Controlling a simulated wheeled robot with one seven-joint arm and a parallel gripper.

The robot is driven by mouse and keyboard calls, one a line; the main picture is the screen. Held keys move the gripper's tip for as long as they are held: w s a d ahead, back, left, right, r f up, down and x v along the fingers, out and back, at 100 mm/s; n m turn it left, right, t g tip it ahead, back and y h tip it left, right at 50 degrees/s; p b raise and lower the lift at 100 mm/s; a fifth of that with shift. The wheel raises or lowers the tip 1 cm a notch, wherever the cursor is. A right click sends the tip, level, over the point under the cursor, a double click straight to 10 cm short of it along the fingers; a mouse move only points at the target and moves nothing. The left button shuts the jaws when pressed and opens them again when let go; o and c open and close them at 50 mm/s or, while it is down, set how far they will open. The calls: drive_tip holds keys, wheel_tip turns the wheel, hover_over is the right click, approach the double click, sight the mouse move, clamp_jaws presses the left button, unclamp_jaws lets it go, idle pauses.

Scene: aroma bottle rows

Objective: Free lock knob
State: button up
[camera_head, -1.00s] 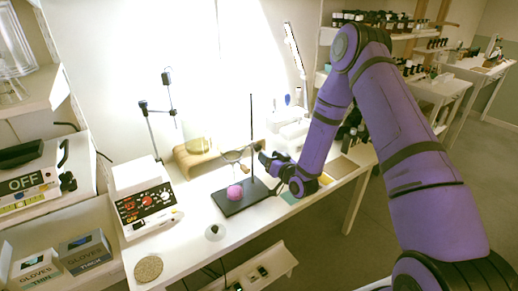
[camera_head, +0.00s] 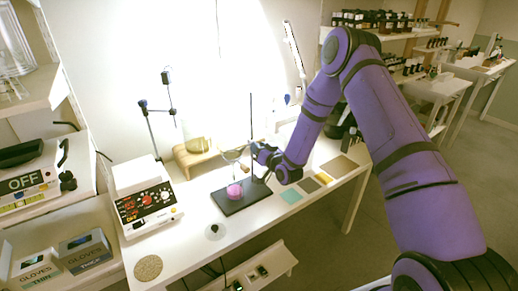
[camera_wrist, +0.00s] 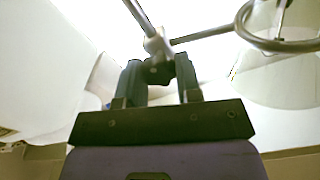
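A ring stand with a dark base (camera_head: 242,197) and a thin upright rod (camera_head: 251,120) stands on the white table. In the wrist view a metal clamp (camera_wrist: 155,43) sits where the rods cross, and a metal ring (camera_wrist: 285,42) is at the upper right. The dark lock knob (camera_wrist: 158,71) is on the near side of the clamp. My gripper (camera_head: 258,152) is at the rod; in the wrist view its two dark fingers (camera_wrist: 159,76) are on either side of the knob. Whether they press on it is unclear. A pink round object (camera_head: 234,190) is on the stand's base.
A glass vessel (camera_head: 197,138) is on a curved wooden stand (camera_head: 192,160) behind the ring stand. A control box (camera_head: 148,205) is to the left. A round cork mat (camera_head: 148,268) lies at the front left. Coloured squares (camera_head: 292,196) lie to the right.

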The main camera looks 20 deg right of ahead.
drive_tip(key=shift+c, duration=0.8)
drive_tip(key=shift+n, duration=0.3)
drive_tip(key=shift+a+f+n, duration=0.1)
drive_tip(key=shift+f+n, duration=0.05)
drive_tip(key=shift+n, duration=8.65)
drive_tip(key=shift+f+n, duration=0.15)
drive_tip(key=shift+n, duration=8.65)
